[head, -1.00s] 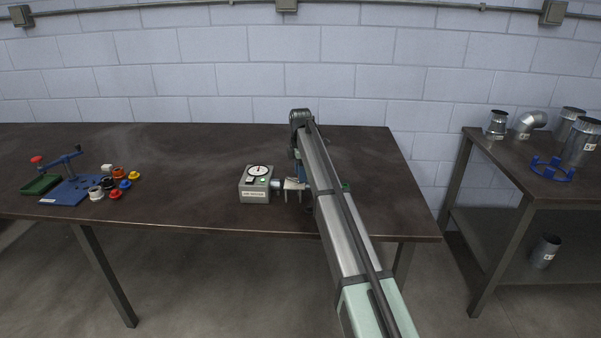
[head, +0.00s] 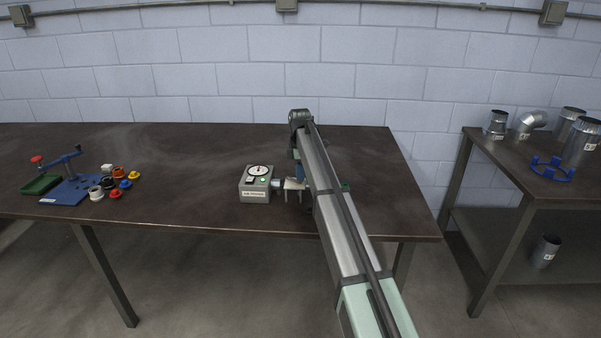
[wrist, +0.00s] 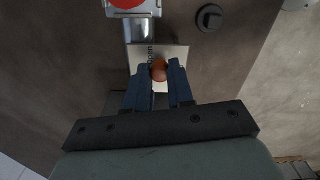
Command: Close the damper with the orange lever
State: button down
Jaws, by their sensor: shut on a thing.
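The orange lever's round end (wrist: 158,70) shows in the wrist view between the two blue fingers of my gripper (wrist: 159,77). My gripper is shut on it. A pale plate (wrist: 171,55) lies under the lever, with lettering that seems to read "open" beside it. A silver duct (wrist: 142,33) runs from the plate to a box with a red disc (wrist: 128,3). My arm hides the lever and most of my gripper there.
A blue hand press (head: 70,187) and several coloured rings (head: 118,173) sit at the table's left. Metal duct pieces (head: 532,122) stand on the right table. The middle-left tabletop (head: 190,165) is clear.

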jog(key=m, duration=0.1)
jog(key=s+a+m, duration=0.1)
jog(key=m, duration=0.1)
jog(key=shift+s, duration=0.1)
jog(key=m, duration=0.1)
jog(key=a+m, duration=0.1)
jog(key=m, duration=0.1)
jog(key=shift+s, duration=0.35)
jog(key=shift+s+a+m, duration=0.15)
jog(key=shift+a+m, duration=0.5)
jog(key=shift+m, duration=0.7)
jog(key=shift+s+a+m, duration=0.1)
jog(key=shift+a+m, duration=0.5)
jog(key=shift+m, duration=0.75)
jog(key=c, duration=1)
grip_release()
jog(key=shift+o, duration=0.2)
notch_tip(320, 180, up, 14)
